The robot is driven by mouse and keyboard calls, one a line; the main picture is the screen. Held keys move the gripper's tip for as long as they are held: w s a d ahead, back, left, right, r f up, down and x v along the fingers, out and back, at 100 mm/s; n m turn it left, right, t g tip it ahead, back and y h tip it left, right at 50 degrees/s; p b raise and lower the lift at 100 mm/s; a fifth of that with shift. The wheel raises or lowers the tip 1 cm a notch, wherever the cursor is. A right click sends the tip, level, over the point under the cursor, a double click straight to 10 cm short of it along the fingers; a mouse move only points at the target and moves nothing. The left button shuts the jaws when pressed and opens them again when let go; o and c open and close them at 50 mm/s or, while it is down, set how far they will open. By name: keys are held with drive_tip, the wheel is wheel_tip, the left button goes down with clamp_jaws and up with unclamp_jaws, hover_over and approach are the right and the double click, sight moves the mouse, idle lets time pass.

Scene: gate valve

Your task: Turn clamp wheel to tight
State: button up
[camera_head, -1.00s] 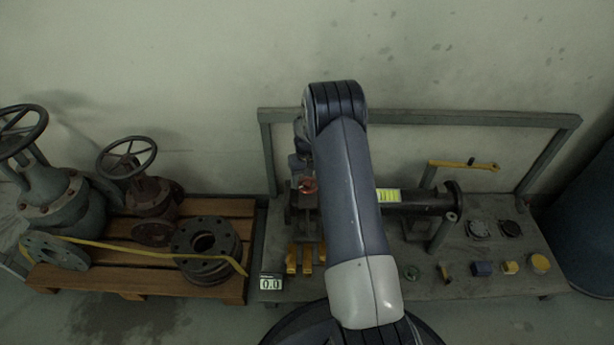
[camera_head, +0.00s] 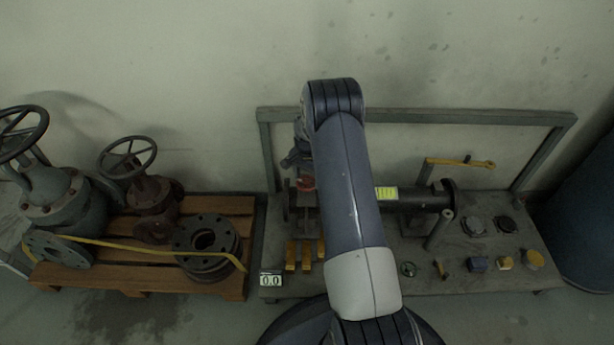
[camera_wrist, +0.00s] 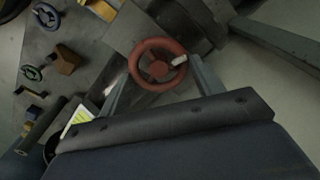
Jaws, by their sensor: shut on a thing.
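The red clamp wheel (camera_wrist: 157,66) shows in the wrist view with a pale mark on the right of its rim. In the head view only a small red part of it (camera_head: 307,183) shows left of my arm. My gripper (camera_wrist: 160,76) has one finger on each side of the wheel and is shut on its rim. Most of my gripper is hidden behind my arm in the head view.
A dark pipe (camera_head: 420,198) with a yellow label lies to the right. Yellow blocks (camera_head: 306,255) and several small parts sit on the bench (camera_head: 400,285). A pallet (camera_head: 130,272) with valves stands left.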

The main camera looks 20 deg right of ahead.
sight(308, 181)
drive_tip(key=shift+m, duration=0.8)
drive_tip(key=o, duration=1)
drive_tip(key=shift+c, duration=0.2)
wheel_tip(308, 181, up, 11)
drive_tip(key=p, duration=0.3)
drive_tip(key=shift+p, duration=0.3)
drive_tip(key=shift+f, duration=0.15)
